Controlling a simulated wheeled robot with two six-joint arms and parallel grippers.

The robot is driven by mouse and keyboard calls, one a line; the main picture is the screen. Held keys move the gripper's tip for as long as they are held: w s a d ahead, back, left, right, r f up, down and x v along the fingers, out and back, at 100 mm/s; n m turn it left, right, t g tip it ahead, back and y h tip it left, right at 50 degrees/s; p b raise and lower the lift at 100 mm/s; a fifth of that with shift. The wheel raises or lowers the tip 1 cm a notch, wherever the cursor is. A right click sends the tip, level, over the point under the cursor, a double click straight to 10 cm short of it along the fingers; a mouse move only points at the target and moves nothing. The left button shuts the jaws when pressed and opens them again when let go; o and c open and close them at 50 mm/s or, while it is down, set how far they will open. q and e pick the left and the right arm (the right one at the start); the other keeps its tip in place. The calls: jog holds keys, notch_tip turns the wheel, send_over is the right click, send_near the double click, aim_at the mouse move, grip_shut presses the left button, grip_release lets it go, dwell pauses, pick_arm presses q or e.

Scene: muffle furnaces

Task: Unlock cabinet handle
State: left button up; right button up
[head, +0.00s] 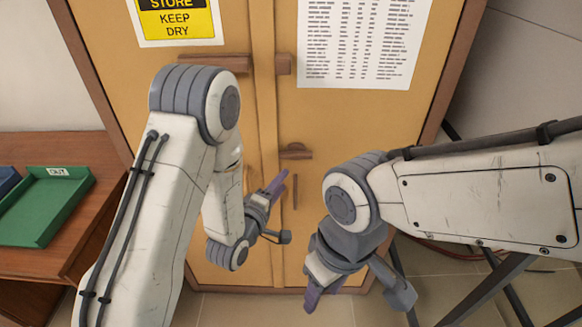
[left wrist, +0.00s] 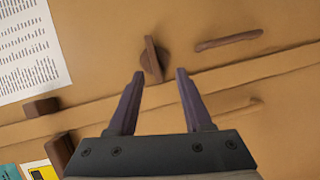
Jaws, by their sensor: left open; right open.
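The wooden cabinet (head: 330,120) has two yellow-brown doors in a darker frame. A brown turn handle (head: 295,151) sits on the right door near the seam; it also shows in the left wrist view (left wrist: 151,60). A slim vertical brown pull (head: 295,190) is below it and also shows in the left wrist view (left wrist: 228,40). My left gripper (head: 277,183) is open and empty in front of the doors. In the left wrist view its fingertips (left wrist: 159,73) point toward the turn handle, which appears just beyond them. My right gripper (head: 312,296) is open, low at the front.
A brown bar (head: 215,63) and a block (head: 284,64) sit higher on the doors. A yellow sign (head: 177,20) and a printed sheet (head: 355,40) are on the doors. A green tray (head: 45,205) lies on a wooden table (head: 85,225) at left.

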aim_at(293, 158)
pick_arm(q)
jog(key=w+b, duration=0.3)
jog(key=w+d+n+t+b, duration=0.1)
jog(key=w+b, duration=0.1)
jog(key=b, duration=0.1)
jog(key=w+d+n+b, duration=0.1)
jog(key=w+b, duration=0.2)
jog(key=shift+w+d+b, duration=0.15)
jog(key=shift+w+b, duration=0.15)
jog(key=shift+b, duration=0.1)
jog(key=shift+w+d, duration=0.15)
jog(key=shift+w, duration=0.25)
grip_shut()
